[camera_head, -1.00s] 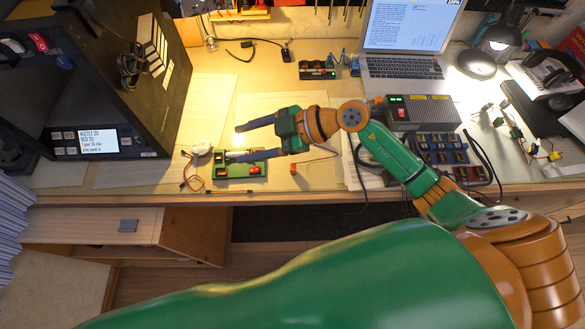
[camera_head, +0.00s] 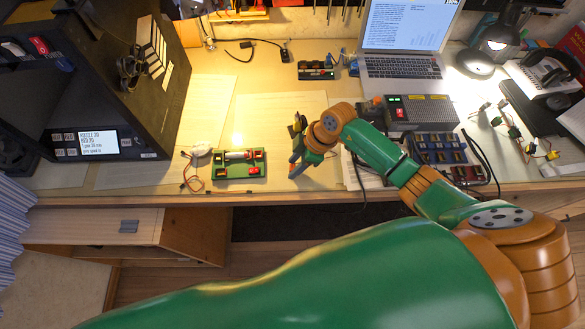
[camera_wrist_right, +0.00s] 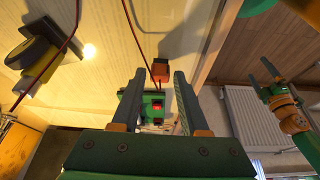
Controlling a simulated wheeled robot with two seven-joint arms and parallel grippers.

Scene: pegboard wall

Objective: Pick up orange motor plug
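My right gripper (camera_head: 296,142) is over the desk, right of the green board (camera_head: 240,165), its fingers pointing down. In the right wrist view its two fingers (camera_wrist_right: 159,82) are apart, with nothing held. The orange motor plug (camera_wrist_right: 160,66), orange and black with a red wire, shows in that view between and just beyond the fingertips. I cannot tell how far below them it is. In the head view the plug is hidden or not distinguishable beside the gripper. My left gripper (camera_wrist_right: 263,73) shows small at the right of the wrist view, with its fingers apart.
A black 3D printer (camera_head: 80,90) stands left. A grey power box (camera_head: 420,112), a blue tray of parts (camera_head: 437,148) and a laptop (camera_head: 405,67) are at the right. Thin wires (camera_head: 192,178) lie left of the green board. The desk behind the board is mostly clear.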

